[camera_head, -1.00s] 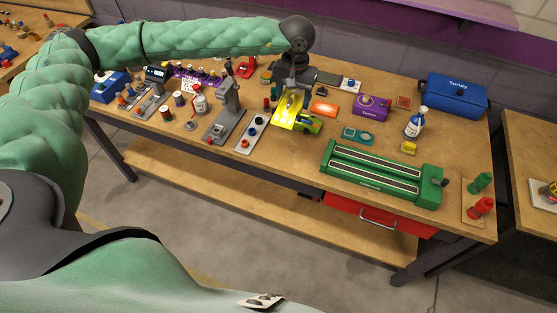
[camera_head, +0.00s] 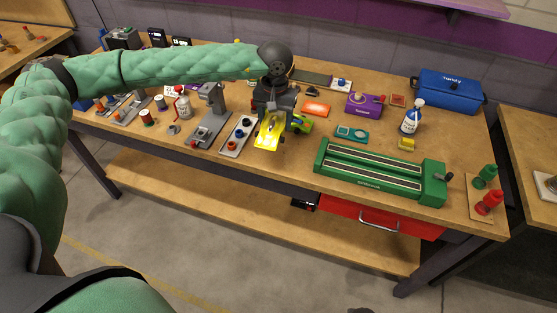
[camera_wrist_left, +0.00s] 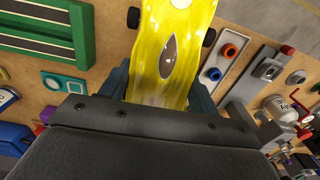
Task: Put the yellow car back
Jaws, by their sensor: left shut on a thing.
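The green slot track (camera_head: 377,172) with two dark lanes lies to the right. My right gripper is out of view.
A tray with blue and orange rings (camera_head: 238,136) lies just left of the yellow car. A grey press-like stand (camera_head: 211,120) is further left. A teal box (camera_head: 352,134), yellow block (camera_head: 407,144), spray bottle (camera_head: 412,117) and blue toolbox (camera_head: 449,91) are on the right.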

